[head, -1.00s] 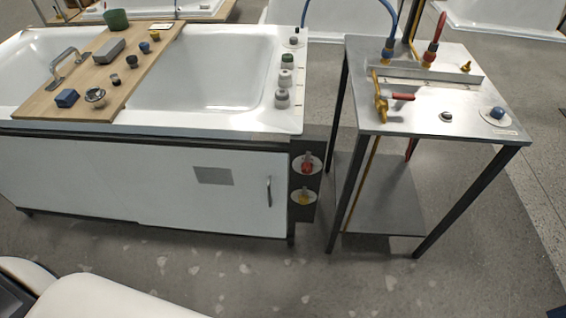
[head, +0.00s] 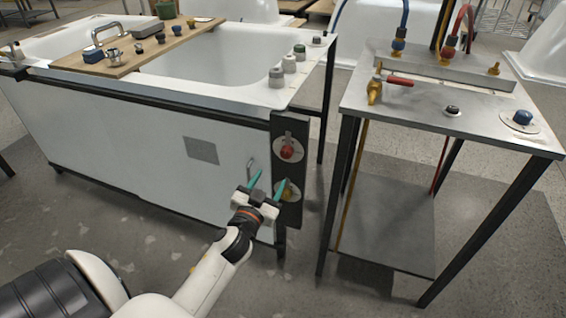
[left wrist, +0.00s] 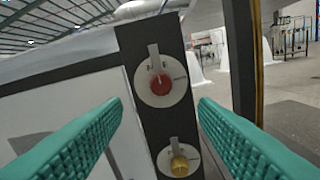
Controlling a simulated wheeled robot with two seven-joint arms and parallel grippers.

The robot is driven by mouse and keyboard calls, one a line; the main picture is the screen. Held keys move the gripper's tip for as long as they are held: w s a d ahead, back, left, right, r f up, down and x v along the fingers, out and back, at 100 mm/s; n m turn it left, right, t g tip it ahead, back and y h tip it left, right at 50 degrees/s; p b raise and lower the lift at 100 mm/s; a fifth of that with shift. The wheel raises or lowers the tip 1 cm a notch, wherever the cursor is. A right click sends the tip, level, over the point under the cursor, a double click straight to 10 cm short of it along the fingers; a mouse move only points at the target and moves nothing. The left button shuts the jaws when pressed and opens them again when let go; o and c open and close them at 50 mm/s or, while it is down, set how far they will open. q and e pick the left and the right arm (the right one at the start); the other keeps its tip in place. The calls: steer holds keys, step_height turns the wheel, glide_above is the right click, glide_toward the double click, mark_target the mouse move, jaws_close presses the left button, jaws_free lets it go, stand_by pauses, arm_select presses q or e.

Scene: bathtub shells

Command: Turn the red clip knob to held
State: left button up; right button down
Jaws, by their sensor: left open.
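The red clip knob (head: 287,152) sits on a round pale plate on the dark upright panel at the tub's right end. In the left wrist view the red knob (left wrist: 161,84) is ahead, with a grey clip above it and small lettering around it. A yellow knob (left wrist: 180,166) on its own plate is below it. My left gripper (head: 269,180) is open and empty, with teal fingers, below and left of the red knob in the head view. In the left wrist view its fingers (left wrist: 158,130) spread either side of the panel, apart from the knob. My right gripper is not in view.
A metal table (head: 470,118) with hoses, a red-handled valve and a blue knob stands to the right. The bathtub (head: 215,75) carries a wooden board (head: 160,52) and several grey and green knobs.

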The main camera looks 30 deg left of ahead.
mark_target(285, 155)
arm_select(q)
steer(key=b+x, duration=0.1)
steer(key=x, duration=0.8)
steer(key=shift+w+d, duration=0.1)
steer(key=shift+w, duration=0.8)
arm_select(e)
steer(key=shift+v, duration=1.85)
arm_select(q)
steer(key=shift+c, duration=0.5)
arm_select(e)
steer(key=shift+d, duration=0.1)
arm_select(q)
steer(key=c, duration=0.9)
